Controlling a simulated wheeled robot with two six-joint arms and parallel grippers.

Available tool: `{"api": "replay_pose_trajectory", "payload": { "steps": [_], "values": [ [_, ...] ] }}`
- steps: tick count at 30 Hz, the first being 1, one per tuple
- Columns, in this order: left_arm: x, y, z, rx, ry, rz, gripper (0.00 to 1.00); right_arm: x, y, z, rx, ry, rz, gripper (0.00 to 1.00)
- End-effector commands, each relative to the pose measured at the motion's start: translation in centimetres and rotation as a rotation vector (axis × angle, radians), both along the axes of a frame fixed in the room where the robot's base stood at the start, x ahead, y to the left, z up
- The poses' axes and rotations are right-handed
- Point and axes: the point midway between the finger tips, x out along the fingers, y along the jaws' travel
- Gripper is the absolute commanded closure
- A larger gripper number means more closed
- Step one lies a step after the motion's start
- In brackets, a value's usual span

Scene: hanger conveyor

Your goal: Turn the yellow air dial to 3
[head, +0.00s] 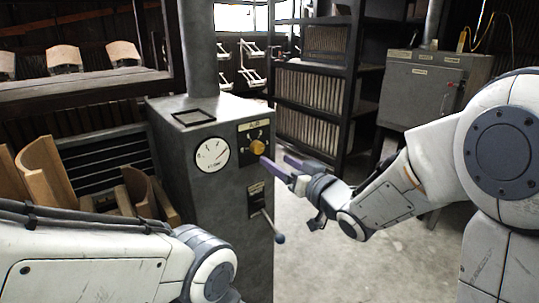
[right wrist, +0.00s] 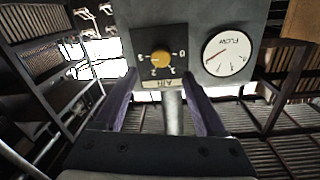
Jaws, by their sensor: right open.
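The yellow air dial (head: 258,147) is a round knob on a dark plate on the front of a grey machine cabinet. In the right wrist view the dial (right wrist: 160,57) appears upside down, with numbers around it and an AIR label below. I cannot tell which number it points at. My right gripper (head: 275,160) is open and empty, just right of the dial plate in the head view. In the right wrist view its two fingers (right wrist: 160,76) stand apart on either side of the plate, with no visible contact with the knob. My left gripper is out of view.
A white FLOW gauge (head: 212,153) sits left of the dial. Below it, a lever with a ball end (head: 279,238) sticks out from the cabinet (head: 215,225). Curved wooden pieces (head: 45,172) lie at left. A dark rack (head: 310,100) stands behind. The floor at right is open.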

Motion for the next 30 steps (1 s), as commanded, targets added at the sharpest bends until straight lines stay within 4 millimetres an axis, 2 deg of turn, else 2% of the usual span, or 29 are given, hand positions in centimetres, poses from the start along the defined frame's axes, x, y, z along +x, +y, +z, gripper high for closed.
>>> {"api": "replay_pose_trajectory", "payload": {
  "steps": [3,7,20,23,26,30],
  "values": [
    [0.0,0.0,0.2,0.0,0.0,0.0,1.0,-1.6,-1.2,0.1,0.0,0.001,-0.003,0.27],
    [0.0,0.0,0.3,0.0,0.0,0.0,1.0,-2.6,-1.8,0.0,0.0,0.0,-0.002,0.27],
    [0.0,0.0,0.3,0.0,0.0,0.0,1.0,-3.0,-1.8,-0.2,-0.009,0.008,-0.004,0.27],
    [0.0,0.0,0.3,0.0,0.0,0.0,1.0,-3.1,-1.3,-1.2,-0.058,0.053,-0.025,0.27],
    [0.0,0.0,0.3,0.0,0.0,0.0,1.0,-3.8,-0.7,-3.2,-0.152,0.146,-0.063,0.27],
    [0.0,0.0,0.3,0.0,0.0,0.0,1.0,-6.5,0.0,-7.2,-0.326,0.337,-0.102,0.27]
  ]
}}
